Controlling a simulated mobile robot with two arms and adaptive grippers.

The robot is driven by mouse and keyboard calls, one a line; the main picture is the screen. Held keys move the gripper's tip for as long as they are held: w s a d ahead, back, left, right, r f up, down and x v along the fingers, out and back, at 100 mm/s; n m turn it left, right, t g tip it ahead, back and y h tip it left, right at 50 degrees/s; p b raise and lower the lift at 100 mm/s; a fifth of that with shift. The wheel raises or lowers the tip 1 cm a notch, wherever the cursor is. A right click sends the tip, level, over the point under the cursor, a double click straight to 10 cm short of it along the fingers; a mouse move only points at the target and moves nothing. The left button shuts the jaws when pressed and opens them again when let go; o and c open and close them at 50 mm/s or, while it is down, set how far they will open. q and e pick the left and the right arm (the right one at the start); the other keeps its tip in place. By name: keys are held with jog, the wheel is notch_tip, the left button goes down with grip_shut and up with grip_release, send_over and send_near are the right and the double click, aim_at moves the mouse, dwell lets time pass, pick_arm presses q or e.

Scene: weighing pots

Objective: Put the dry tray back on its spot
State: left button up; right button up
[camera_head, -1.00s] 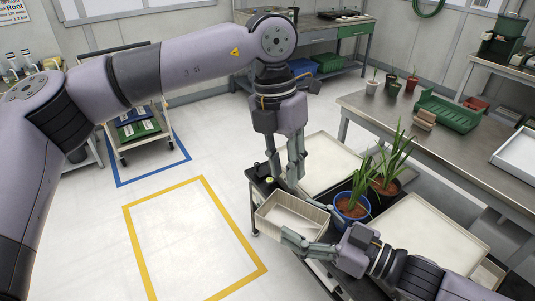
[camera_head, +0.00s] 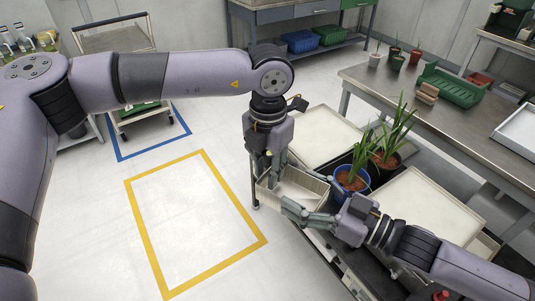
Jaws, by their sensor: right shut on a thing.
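A small pale rectangular tray (camera_head: 305,192) is at the left end of the dark cart, beside the plants. My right gripper (camera_head: 290,207) is shut on its near rim. My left gripper (camera_head: 262,182) points down at the tray's left end, and its fingers overlap that end in the picture. Whether they touch it or are closed is unclear. The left wrist hides part of the tray's far side. Whether the tray rests on the cart or is lifted cannot be told. No label showing which tray is the dry one is readable.
Larger pale trays lie at the back (camera_head: 325,132) and right (camera_head: 430,212) of the plants. A blue pot (camera_head: 350,183) with a plant stands close to the small tray. A grey bench (camera_head: 440,105) is beyond. The yellow floor rectangle (camera_head: 195,225) is empty.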

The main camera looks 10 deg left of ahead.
pick_arm(q)
jog(key=shift+f, duration=0.3)
jog(key=shift+c, duration=0.3)
grip_shut()
pick_arm(e)
jog(key=o, duration=1.5)
jog(key=shift+c, duration=0.2)
